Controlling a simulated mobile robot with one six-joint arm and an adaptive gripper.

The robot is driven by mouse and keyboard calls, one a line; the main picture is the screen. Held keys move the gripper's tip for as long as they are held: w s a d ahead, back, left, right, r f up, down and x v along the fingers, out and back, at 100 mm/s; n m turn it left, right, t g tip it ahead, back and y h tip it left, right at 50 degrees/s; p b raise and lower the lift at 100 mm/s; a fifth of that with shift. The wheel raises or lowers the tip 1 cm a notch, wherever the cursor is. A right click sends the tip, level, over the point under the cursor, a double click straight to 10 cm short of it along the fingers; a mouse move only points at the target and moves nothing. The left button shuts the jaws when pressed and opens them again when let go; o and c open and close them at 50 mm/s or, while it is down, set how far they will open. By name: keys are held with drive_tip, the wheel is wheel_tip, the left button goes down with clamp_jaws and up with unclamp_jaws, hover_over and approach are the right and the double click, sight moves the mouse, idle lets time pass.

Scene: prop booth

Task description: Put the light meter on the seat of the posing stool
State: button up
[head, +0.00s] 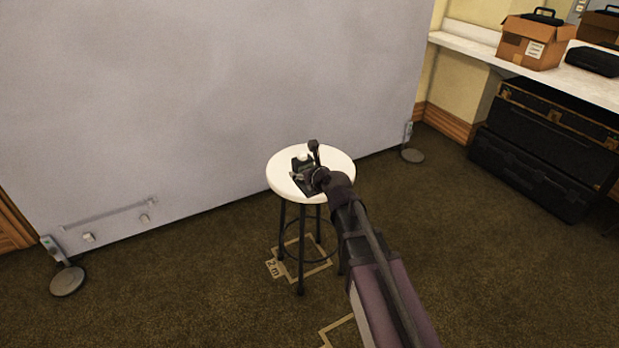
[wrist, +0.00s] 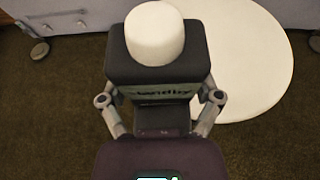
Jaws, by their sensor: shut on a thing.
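The light meter (wrist: 157,62), a dark block with a white dome, is held between the two fingers of my gripper (wrist: 158,96) in the wrist view. In the head view the meter (head: 301,160) shows small, with my gripper (head: 308,176) over the posing stool's round white seat (head: 339,164). In the wrist view the seat (wrist: 262,62) lies behind and to the right of the meter, with carpet to the left. The meter appears upright. I cannot tell whether its base touches the seat; the gripper hides its lower part.
The seat holds nothing else that I can see. A grey backdrop panel (head: 210,90) stands behind the stool on round feet. A shelf (head: 575,80) with a cardboard box (head: 535,42) and black cases (head: 535,150) are at the right. Carpet around the stool is clear.

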drive_tip(key=shift+s+d+f+b, duration=0.35)
drive_tip(key=shift+d+f, duration=0.1)
drive_tip(key=shift+f, duration=0.15)
drive_tip(key=shift+s+d+f+b, duration=0.25)
drive_tip(key=shift+d+f+b, duration=0.1)
drive_tip(key=shift+d+f, duration=0.15)
drive_tip(key=shift+w, duration=0.15)
drive_tip(key=w, duration=0.5)
drive_tip(key=w+f+b, duration=0.1)
drive_tip(key=w, duration=0.9)
drive_tip(key=shift+w+d+f, duration=0.3)
drive_tip(key=shift+w+d, duration=0.05)
drive_tip(key=shift+w, duration=0.05)
drive_tip(key=shift+f+b, duration=0.15)
drive_tip(key=shift+b, duration=0.25)
drive_tip(key=shift+f+b, duration=1.6)
drive_tip(key=shift+f, duration=0.15)
drive_tip(key=o, duration=1.1)
